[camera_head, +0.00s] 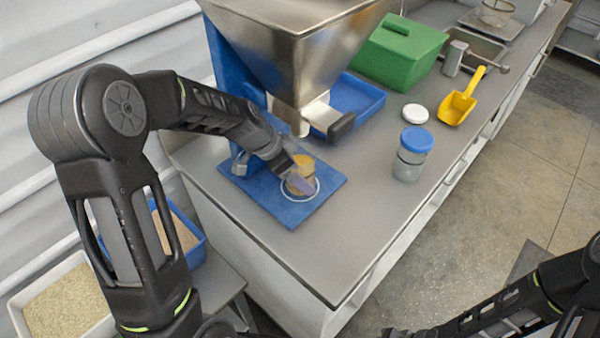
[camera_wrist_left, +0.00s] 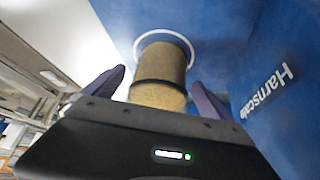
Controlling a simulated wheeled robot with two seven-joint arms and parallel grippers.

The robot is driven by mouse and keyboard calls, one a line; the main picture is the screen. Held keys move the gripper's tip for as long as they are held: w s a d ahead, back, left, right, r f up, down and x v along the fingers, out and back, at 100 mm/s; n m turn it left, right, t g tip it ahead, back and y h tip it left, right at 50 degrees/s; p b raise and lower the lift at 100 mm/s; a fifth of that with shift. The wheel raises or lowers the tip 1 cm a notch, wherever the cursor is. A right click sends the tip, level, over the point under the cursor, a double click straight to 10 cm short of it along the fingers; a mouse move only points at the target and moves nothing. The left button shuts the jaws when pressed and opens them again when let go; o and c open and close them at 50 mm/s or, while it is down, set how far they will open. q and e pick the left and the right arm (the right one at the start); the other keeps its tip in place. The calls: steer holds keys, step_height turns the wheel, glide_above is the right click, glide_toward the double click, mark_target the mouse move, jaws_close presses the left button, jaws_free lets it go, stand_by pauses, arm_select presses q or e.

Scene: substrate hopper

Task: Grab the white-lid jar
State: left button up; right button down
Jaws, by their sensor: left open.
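A jar (camera_head: 301,168) filled with tan substrate stands inside the white ring on the blue plate (camera_head: 268,200) below the hopper. It also shows in the left wrist view (camera_wrist_left: 160,72), with a dark band around it. My left gripper (camera_head: 300,184) is open, with its two purple-grey fingers on either side of the jar; they show in the left wrist view (camera_wrist_left: 158,82). Whether they touch it cannot be told. A round white lid (camera_head: 415,113) lies on the counter, apart from this jar. My right gripper is out of view; only my right arm shows at lower right.
The metal hopper (camera_head: 300,50) and its spout are close above my left gripper. A blue-lidded jar (camera_head: 409,158), yellow scoop (camera_head: 460,103), green box (camera_head: 400,52) and blue tray (camera_head: 355,100) stand on the counter (camera_head: 335,240). The counter's front middle is clear.

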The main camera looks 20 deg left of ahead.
arm_select(q)
steer(key=shift+c, duration=0.5)
jaws_close()
steer(key=shift+r, duration=0.1)
stand_by(0.6)
steer(key=shift+w+r, duration=0.1)
steer(key=shift+r, duration=0.4)
steer(key=shift+s+a+r+b, duration=0.15)
steer(key=shift+s+a+b, duration=0.1)
steer(key=shift+b, duration=0.2)
steer(key=s+a+b, duration=0.1)
steer(key=s+a, duration=0.3)
steer(key=s+a+b, duration=0.2)
steer(key=s+a, duration=0.1)
steer(key=s, duration=0.1)
steer(key=s+a+b, duration=0.2)
steer(key=s+a, duration=0.2)
steer(key=s, duration=0.1)
steer(key=shift+a, duration=0.3)
